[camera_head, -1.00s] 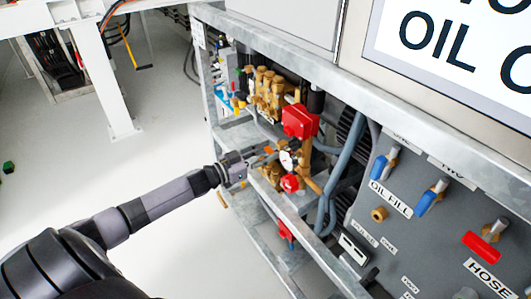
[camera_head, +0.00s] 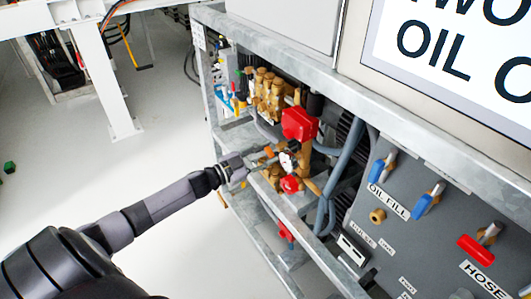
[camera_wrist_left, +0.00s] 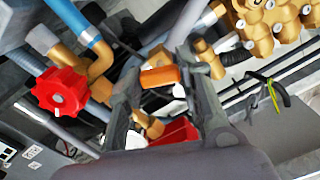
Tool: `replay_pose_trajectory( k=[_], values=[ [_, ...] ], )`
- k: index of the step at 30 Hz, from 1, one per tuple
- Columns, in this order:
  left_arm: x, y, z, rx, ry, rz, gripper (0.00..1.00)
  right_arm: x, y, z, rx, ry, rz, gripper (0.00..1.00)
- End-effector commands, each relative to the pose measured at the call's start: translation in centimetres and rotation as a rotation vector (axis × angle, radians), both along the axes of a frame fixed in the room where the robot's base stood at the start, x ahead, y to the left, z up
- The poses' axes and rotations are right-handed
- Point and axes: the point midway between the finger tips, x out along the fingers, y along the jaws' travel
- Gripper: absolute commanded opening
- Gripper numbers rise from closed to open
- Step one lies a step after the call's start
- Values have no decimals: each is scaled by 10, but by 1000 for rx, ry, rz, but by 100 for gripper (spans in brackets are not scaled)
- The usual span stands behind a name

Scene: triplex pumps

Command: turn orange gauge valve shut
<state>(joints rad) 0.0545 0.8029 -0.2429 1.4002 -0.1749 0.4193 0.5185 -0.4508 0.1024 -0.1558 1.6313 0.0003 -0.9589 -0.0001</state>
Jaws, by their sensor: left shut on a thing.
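The orange gauge valve handle (camera_wrist_left: 160,77) sits between the two fingers of my left gripper (camera_wrist_left: 158,84) in the left wrist view. The fingers are shut on it, one on each side. In the head view my left gripper (camera_head: 260,159) reaches in from the left to the brass pipework, with the small orange handle (camera_head: 269,151) at its fingertips. A white-faced gauge (camera_head: 287,162) stands just right of the fingertips. The handle's stem is mostly hidden behind the gripper. My right gripper is in neither view.
A red box-shaped part (camera_head: 299,123) stands above the gauge and a red knob (camera_head: 290,184) below it. A red round handwheel (camera_wrist_left: 60,92) is left of my fingers. Blue-grey hoses (camera_head: 345,160) and the grey frame crowd the right side. Open floor lies left.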

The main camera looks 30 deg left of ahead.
Motion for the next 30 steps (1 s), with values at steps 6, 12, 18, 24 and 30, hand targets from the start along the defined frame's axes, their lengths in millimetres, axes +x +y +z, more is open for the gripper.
replay_pose_trajectory(
  k=[6, 12, 18, 24, 30],
  values=[
    [0, 0, 0, 192, -78, 0, 5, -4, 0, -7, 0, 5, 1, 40],
    [0, 0, -1, 368, -151, 0, 5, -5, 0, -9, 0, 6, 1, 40],
    [0, 0, -1, 543, -225, 0, 5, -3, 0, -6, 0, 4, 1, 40],
    [0, 0, -1, 713, -295, 0, 5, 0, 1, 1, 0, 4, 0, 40],
    [0, 0, -2, 863, -357, 0, 5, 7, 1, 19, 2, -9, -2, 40]
  ],
)
